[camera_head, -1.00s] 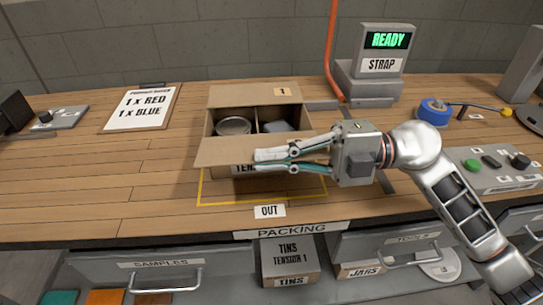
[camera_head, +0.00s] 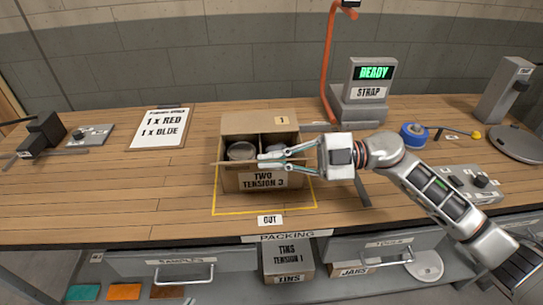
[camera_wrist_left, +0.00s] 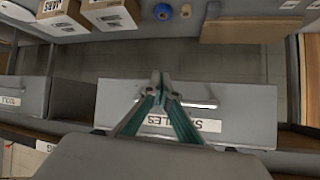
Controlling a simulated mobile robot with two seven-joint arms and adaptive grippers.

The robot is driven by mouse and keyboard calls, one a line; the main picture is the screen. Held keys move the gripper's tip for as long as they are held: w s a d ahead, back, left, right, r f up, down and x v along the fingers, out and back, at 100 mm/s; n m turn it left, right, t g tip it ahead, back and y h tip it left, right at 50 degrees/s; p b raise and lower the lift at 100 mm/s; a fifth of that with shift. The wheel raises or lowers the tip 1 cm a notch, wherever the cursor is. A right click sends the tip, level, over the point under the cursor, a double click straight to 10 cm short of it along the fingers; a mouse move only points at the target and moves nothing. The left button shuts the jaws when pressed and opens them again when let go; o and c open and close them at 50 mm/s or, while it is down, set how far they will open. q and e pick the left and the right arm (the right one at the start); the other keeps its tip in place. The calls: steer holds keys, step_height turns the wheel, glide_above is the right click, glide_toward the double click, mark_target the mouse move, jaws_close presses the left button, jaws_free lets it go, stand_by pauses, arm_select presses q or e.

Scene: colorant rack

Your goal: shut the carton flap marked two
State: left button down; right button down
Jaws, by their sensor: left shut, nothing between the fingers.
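The carton (camera_head: 229,183) stands open on the bench with a divider and tins inside. Its back flap (camera_head: 240,124), marked 1, stands up. The front flap (camera_head: 232,165) shows only as a thin edge above the front wall, partly behind my fingers; no mark is readable on it. The front wall label seems to read TWO TENSION 3. My right gripper (camera_head: 263,161) points left across the carton's front opening, near the front flap; contact is unclear. My left gripper (camera_wrist_left: 159,78) is shut and empty, above the samples drawer (camera_wrist_left: 245,100) in the left wrist view.
A yellow outline (camera_head: 309,207) surrounds the carton. The strap machine (camera_head: 368,92) reads READY at the back right. A clipboard (camera_head: 161,128) lies left; a blue roll (camera_head: 413,135) and a control box (camera_head: 467,184) are right.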

arm_select(q)
steer(key=shift+w+a+r+p, duration=0.1)
steer(key=shift+w+r+p, duration=0.15)
steer(key=shift+r, duration=0.35)
steer(key=shift+w+d+r+p, duration=0.1)
steer(key=shift+w+r+p, duration=0.15)
steer(key=shift+r, duration=0.35)
steer(key=shift+w+a+r+p, duration=0.15)
steer(key=shift+r+p, duration=0.2)
steer(key=shift+r, duration=0.25)
arm_select(e)
steer(key=shift+w+r+m, duration=0.35)
steer(key=shift+m, duration=0.25)
arm_select(q)
steer(key=shift+s+f, duration=0.1)
steer(key=shift+f, duration=0.1)
